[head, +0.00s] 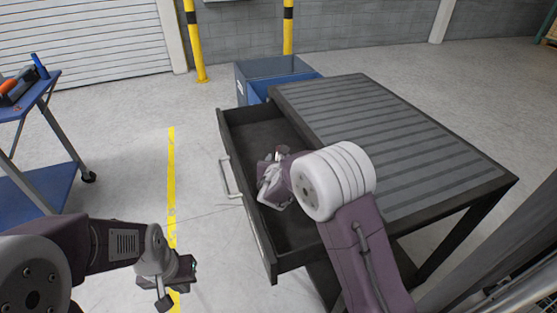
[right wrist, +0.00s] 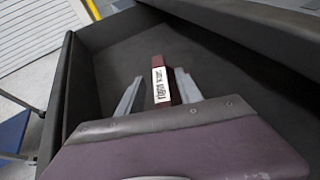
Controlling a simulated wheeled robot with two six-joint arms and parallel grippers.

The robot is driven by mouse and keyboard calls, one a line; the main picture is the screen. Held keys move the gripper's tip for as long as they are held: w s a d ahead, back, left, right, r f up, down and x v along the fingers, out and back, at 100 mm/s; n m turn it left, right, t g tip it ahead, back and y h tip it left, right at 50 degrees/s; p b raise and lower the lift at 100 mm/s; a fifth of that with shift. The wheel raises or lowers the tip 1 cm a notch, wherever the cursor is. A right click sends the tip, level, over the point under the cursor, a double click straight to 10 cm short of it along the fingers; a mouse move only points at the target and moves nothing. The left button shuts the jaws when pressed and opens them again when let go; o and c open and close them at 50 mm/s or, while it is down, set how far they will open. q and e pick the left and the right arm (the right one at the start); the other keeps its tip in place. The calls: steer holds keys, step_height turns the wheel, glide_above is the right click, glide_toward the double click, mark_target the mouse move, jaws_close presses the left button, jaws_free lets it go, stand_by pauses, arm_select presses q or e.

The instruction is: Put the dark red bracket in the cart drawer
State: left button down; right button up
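The dark red bracket (right wrist: 167,80), with a white printed label, shows in the right wrist view over the dark floor of the drawer, between the fingers of my right gripper (right wrist: 159,78). The fingers stand apart, with a gap on the bracket's left side; the right finger is close to it. I cannot tell whether the bracket rests on the floor. In the head view my right gripper (head: 272,180) reaches into the open cart drawer (head: 229,153), and the bracket is mostly hidden there. My left gripper (head: 174,281) is outside the drawer, over the floor at lower left.
The cart (head: 400,140) has a ribbed grey top beside the pulled-out drawer. The drawer's front wall and handle (head: 228,180) face left. A blue bin (head: 268,72) stands behind it, and a blue tool trolley (head: 30,185) stands at far left. Floor between is clear.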

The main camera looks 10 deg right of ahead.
steer(key=shift+r+p, duration=0.3)
steer(key=shift+p, duration=0.05)
steer(key=v, duration=1.2)
steer(key=shift+p, duration=0.4)
steer(key=shift+f, duration=0.1)
